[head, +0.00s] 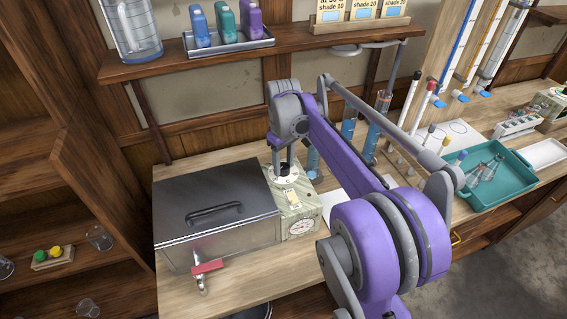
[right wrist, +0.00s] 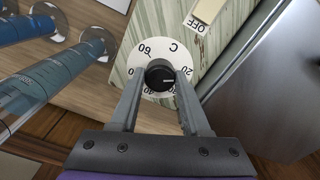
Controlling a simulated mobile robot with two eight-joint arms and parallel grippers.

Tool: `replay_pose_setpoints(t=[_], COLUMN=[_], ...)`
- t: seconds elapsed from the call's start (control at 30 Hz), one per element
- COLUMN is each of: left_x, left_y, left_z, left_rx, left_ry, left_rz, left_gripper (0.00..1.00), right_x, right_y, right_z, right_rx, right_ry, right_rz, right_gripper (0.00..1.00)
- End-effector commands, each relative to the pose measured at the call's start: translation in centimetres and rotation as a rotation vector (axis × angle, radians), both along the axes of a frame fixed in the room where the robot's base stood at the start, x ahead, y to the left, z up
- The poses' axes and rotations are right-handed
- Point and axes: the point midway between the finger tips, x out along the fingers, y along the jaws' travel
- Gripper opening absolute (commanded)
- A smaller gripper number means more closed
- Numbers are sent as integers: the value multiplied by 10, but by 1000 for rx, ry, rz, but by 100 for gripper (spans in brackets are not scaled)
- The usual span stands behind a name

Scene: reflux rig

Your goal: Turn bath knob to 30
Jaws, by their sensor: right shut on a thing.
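The black bath knob (right wrist: 160,76) sits at the middle of a round white dial (right wrist: 147,52) marked with numbers and a C. The white line on the knob points right in the right wrist view, near the 20 side; its exact reading is unclear. My right gripper (right wrist: 161,84) is shut on the knob, one finger on each side, and its fingers hide part of the lower dial. In the head view my right gripper (head: 283,158) reaches down onto the knob (head: 285,169) on top of the pale green control box (head: 303,204). My left gripper is not in view.
The metal bath (head: 175,205) with a lidded top and red-handled tap (head: 207,267) stands left of the control box. Blue-filled cylinders (head: 313,160) stand close behind it. A teal tray (head: 510,190) with glassware is at the right. A shelf (head: 290,42) runs above.

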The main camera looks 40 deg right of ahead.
Motion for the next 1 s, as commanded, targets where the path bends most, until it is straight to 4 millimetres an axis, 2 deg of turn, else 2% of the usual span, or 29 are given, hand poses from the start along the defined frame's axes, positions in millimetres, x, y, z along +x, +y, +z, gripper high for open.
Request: replay_pose_setpoints(t=[0.37, 1.0], left_x=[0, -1], left_y=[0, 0], left_z=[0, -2], left_rx=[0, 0], left_ry=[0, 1], left_rz=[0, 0], left_gripper=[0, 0], right_x=[0, 0], right_y=[0, 0], right_z=[0, 0], right_rx=[0, 0], right_ry=[0, 0], right_rz=[-143, -722], right_gripper=[0, 0])
